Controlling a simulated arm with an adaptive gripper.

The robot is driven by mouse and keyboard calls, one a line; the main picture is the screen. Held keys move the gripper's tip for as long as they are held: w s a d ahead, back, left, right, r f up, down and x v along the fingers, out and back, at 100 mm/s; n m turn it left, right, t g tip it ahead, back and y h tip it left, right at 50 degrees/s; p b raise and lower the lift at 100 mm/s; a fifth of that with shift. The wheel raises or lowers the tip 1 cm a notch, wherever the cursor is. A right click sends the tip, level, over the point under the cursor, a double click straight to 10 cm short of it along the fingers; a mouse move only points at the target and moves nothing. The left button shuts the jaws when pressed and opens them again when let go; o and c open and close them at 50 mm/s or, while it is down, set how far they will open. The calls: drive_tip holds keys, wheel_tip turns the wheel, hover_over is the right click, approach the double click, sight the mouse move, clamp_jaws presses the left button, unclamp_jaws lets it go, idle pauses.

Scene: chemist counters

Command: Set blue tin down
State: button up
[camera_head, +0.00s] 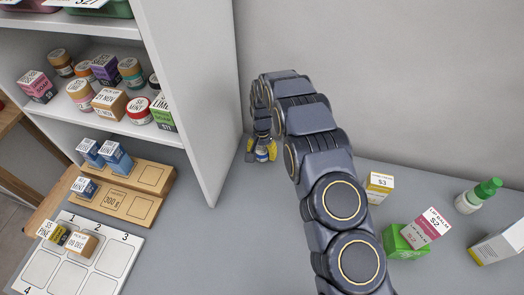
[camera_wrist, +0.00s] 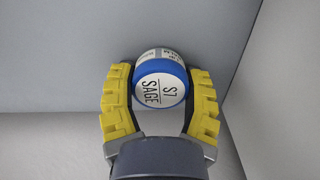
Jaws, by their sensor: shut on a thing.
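The blue tin (camera_wrist: 161,82) has a blue rim, a white side label and a white top reading "S7 SAGE". My gripper (camera_wrist: 160,88) is shut on it, with a yellow padded finger on each side. In the head view the tin (camera_head: 262,154) shows small between the yellow fingers of my gripper (camera_head: 261,152), low at the counter near the back wall. I cannot tell whether the tin's base touches the counter (camera_head: 228,235).
A white shelf unit (camera_head: 187,75) with jars and boxes stands left of my gripper. A wooden tray (camera_head: 118,207) and a numbered white board (camera_head: 100,258) lie at the left. A yellow-white box (camera_head: 379,186), green box (camera_head: 404,242) and green-capped bottle (camera_head: 478,195) stand right. Counter between is clear.

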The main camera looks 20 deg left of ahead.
sight(262, 149)
drive_tip(key=o, duration=1.1)
drive_tip(key=shift+f, duration=0.15)
drive_tip(key=shift+c, duration=0.2)
wheel_tip(262, 149, up, 12)
drive_tip(key=s+d+r, duration=0.3)
drive_tip(key=d+r, duration=0.4)
drive_tip(key=r, duration=0.1)
drive_tip(key=s+d+r, duration=0.7)
drive_tip(key=s+d, duration=0.1)
drive_tip(key=s+d+r+n, duration=0.1)
drive_tip(key=s+d, duration=0.3)
drive_tip(key=s, duration=0.7)
drive_tip(key=s+d+r+g, duration=0.1)
drive_tip(key=s+d, duration=0.3)
drive_tip(key=s, duration=0.8)
drive_tip(key=shift+r+n+g, duration=0.3)
drive_tip(key=shift+r+n, duration=0.1)
drive_tip(key=shift+r, duration=0.45)
